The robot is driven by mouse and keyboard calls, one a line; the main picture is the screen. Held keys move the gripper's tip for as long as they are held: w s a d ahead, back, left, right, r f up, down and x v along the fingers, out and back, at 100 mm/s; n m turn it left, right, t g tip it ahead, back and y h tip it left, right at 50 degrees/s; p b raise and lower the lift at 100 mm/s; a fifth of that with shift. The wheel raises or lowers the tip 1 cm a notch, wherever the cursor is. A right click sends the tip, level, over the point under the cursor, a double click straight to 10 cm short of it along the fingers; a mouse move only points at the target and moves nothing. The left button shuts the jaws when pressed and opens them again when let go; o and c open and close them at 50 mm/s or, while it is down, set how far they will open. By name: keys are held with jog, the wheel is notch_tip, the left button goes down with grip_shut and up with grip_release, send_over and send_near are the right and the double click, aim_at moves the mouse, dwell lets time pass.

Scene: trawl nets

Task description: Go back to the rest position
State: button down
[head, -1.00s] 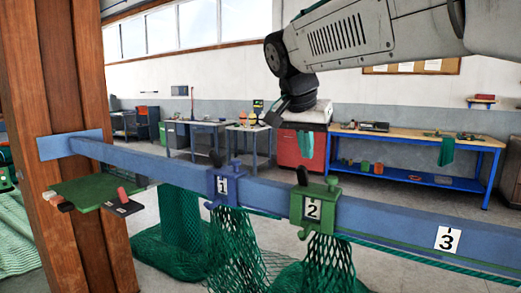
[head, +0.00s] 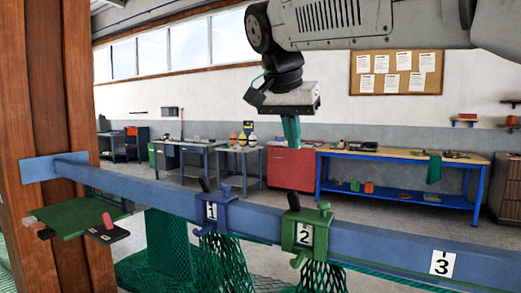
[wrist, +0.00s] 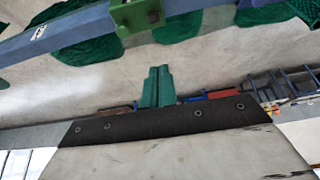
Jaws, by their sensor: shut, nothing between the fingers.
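My gripper (head: 291,138) hangs below my raised arm in the head view, with its green fingers pointing down. The fingers are together and hold nothing. In the wrist view my gripper (wrist: 158,70) shows as two green fingers side by side, with floor beyond them. In the head view it appears above the blue beam (head: 375,235) and touches nothing that I can see. A blue clamp marked 1 (head: 213,210) and a green clamp marked 2 (head: 304,234) sit on the beam. The green clamp also shows in the wrist view (wrist: 138,16).
Green nets (head: 222,262) hang below the clamps. A wooden post (head: 72,110) and a small green shelf (head: 80,217) stand at left. A red cabinet (head: 291,168) and a workbench (head: 400,158) are at the back. Open air surrounds my gripper.

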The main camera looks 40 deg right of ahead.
jog(key=shift+s+a+r, duration=0.2)
jog(key=shift+a+r, duration=0.2)
jog(key=shift+a, duration=0.05)
dwell(0.4)
jog(key=s+a+f+n+y, duration=0.1)
jog(key=s+a+f+n, duration=0.2)
jog(key=f, duration=0.6)
jog(key=s+a+f+n+y, duration=0.2)
jog(key=s+a+f+n, duration=0.2)
jog(key=f, duration=0.5)
jog(key=s+a+f+n+y, duration=0.1)
jog(key=s+a+f+n, duration=0.3)
jog(key=f, duration=0.5)
jog(key=shift+s+a+f+n+g+y, duration=0.35)
jog(key=shift+s+n, duration=0.35)
jog(key=shift+n, duration=0.3)
jog(key=shift+d+r, duration=0.1)
jog(key=shift+d, duration=0.05)
